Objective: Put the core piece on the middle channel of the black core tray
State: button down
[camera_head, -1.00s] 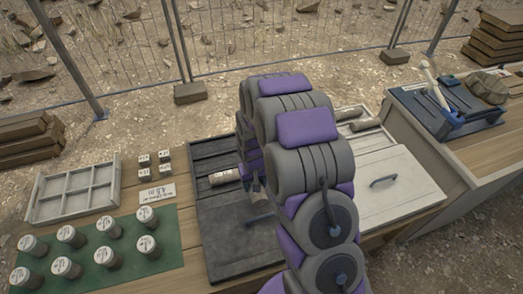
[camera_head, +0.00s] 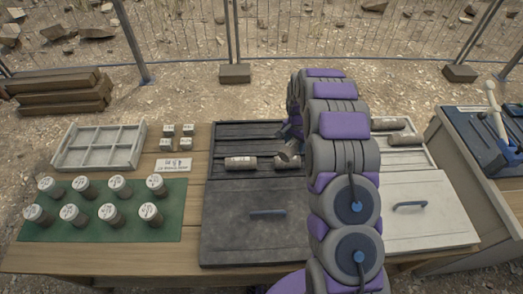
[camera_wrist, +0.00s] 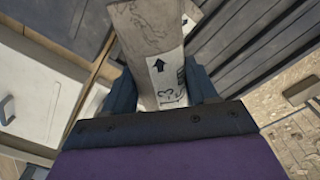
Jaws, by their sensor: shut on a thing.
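The black core tray (camera_head: 211,165) lies in the middle of the table, with long channels at its back and a flat black panel with a handle in front. A brown core piece with a pale label (camera_head: 241,163) lies in a channel. A second core piece (camera_head: 288,161) shows just right of it, beside my gripper (camera_head: 294,135), which my arm partly hides. In the wrist view my gripper (camera_wrist: 162,92) is shut on a core piece (camera_wrist: 150,35) with a white label and black arrow. The ribbed tray (camera_wrist: 265,45) shows beyond it. I cannot tell whether the held piece touches the tray.
A white tray (camera_head: 428,155) with core pieces and a handled panel stands to the right. To the left are a green mat (camera_head: 100,232) with several capped jars, a grey divided box (camera_head: 100,148), small cubes (camera_head: 178,136) and a card (camera_head: 174,166). A tool tray (camera_head: 476,125) is far right.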

jog(key=w+m, duration=0.1)
jog(key=w, duration=0.1)
jog(key=w+d+f+m+b, duration=0.1)
jog(key=w, duration=0.1)
jog(key=shift+d+m, duration=0.1)
jog(key=shift+m, duration=0.2)
jog(key=shift+w+a+m+b, duration=1.25)
jog(key=shift+w+m+b, duration=0.5)
jog(key=shift+w+m, duration=1.7)
notch_tip(320, 180, down, 7)
jog(key=shift+s+a+r+b, duration=0.1)
jog(key=shift+s+r+b, duration=0.1)
jog(key=shift+b, duration=0.65)
jog(key=shift+w+d+f, duration=0.1)
jog(key=shift+d+f, duration=0.2)
jog(key=shift+f, duration=0.55)
jog(key=f, duration=0.1)
jog(key=a+f+b, duration=0.1)
jog(key=shift+f, duration=0.4)
jog(key=shift+r, duration=0.1)
jog(key=c, duration=0.7)
grip_release()
jog(key=shift+d, duration=0.15)
jog(key=shift+o, duration=0.6)
jog(key=shift+d, duration=0.2)
